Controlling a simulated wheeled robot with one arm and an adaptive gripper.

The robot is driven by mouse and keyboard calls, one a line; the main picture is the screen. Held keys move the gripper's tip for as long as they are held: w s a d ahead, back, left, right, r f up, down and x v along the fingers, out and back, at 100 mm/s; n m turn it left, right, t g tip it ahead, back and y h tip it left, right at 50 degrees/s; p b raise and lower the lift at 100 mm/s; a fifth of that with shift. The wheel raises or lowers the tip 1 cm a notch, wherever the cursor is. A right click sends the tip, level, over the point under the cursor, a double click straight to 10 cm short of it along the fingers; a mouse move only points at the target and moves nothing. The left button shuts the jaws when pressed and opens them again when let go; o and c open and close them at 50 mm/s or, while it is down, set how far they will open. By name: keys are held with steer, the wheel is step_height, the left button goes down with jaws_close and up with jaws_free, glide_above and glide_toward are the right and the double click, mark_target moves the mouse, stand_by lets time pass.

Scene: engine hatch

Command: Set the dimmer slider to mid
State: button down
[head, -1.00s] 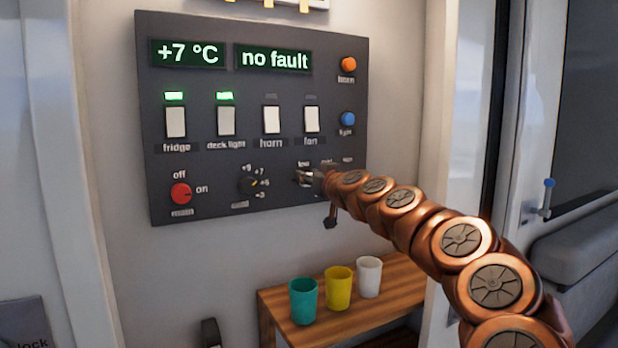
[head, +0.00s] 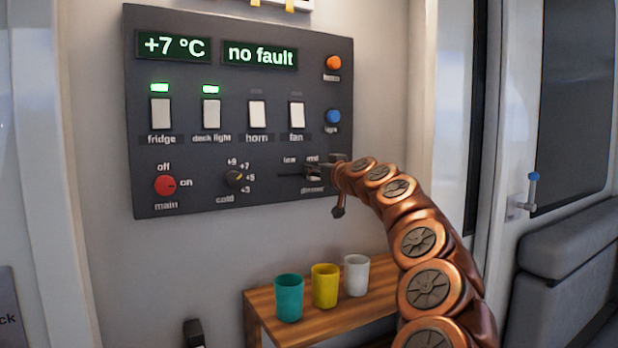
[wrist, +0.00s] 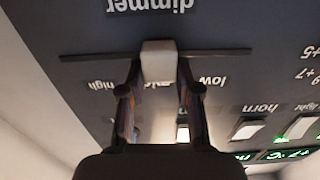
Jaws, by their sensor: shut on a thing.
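The dimmer slider's pale block-shaped knob (wrist: 158,62) sits near the middle of its dark slot (wrist: 220,52) in the wrist view, which shows the panel upside down. Slot shows on both sides of the knob. My gripper (wrist: 157,82) is shut on the knob, one finger on each side. The "low" label lies to the right in this view and "high" to the left; a finger partly covers the label between them. In the head view my gripper (head: 322,170) is at the panel's lower right, just below the "mid" label (head: 313,158), and hides most of the knob.
The dark panel (head: 230,120) also carries switches, a red main knob (head: 166,185), a cold dial (head: 235,178), and orange (head: 333,62) and blue (head: 333,117) buttons. Below, a wooden shelf (head: 340,316) holds teal (head: 289,298), yellow (head: 325,287) and white (head: 357,276) cups.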

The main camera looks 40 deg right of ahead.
steer(key=shift+d+r, duration=0.1)
steer(key=shift+d, duration=0.2)
steer(key=shift+s, duration=0.1)
steer(key=c, duration=0.8)
jaws_free()
steer(key=s+a, duration=0.2)
steer(key=s, duration=0.9)
steer(key=shift+s, duration=0.4)
